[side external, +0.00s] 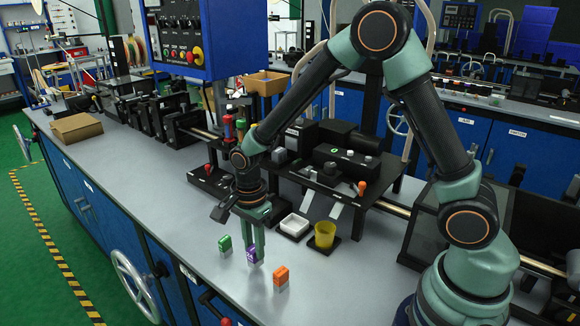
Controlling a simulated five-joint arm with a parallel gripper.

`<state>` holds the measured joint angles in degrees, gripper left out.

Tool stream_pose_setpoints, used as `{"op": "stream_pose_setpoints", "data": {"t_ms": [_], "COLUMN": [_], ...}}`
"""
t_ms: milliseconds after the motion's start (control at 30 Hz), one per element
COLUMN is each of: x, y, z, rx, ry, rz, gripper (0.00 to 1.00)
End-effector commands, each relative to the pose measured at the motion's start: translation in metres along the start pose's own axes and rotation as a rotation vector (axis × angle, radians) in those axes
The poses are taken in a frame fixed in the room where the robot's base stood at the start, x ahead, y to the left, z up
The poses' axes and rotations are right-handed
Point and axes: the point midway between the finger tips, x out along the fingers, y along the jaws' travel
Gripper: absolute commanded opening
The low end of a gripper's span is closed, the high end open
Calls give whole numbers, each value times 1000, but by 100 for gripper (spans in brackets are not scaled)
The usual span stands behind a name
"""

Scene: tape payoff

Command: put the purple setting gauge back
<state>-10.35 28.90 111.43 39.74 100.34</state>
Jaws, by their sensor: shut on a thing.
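The purple setting gauge (251,254) is a small purple block with a pale lower part, near the front of the grey bench. My gripper (253,246) points straight down and is shut on it, with green fingers on either side of its top. I cannot tell whether the gauge touches the bench or hangs just above it. A green block (225,243) of similar shape stands to its left, and an orange block (281,275) stands to its right and nearer the front. Both are apart from the gripper.
A white tray (294,225) and a yellow cup (325,234) on a dark base stand right of the gripper. Behind is a black machine stand (340,180) with an orange-knobbed lever (362,187). The grey bench (170,205) is clear to the left.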

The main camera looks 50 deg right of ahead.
Motion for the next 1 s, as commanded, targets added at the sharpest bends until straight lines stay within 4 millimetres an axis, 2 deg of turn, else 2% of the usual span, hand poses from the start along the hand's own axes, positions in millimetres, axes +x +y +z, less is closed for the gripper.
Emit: {"op": "stream_pose_setpoints", "data": {"t_ms": [100, 500, 533, 600, 1000], "x": [12, 16, 16, 16, 12], "y": [0, 0, 0, 0, 0], "z": [0, 0, 0, 0, 0], "rx": [0, 0, 0, 0, 0], "ry": [0, 0, 0, 0, 0], "rz": [1, -1, -1, -1, -3], "gripper": [0, 0, 32, 58, 58]}}
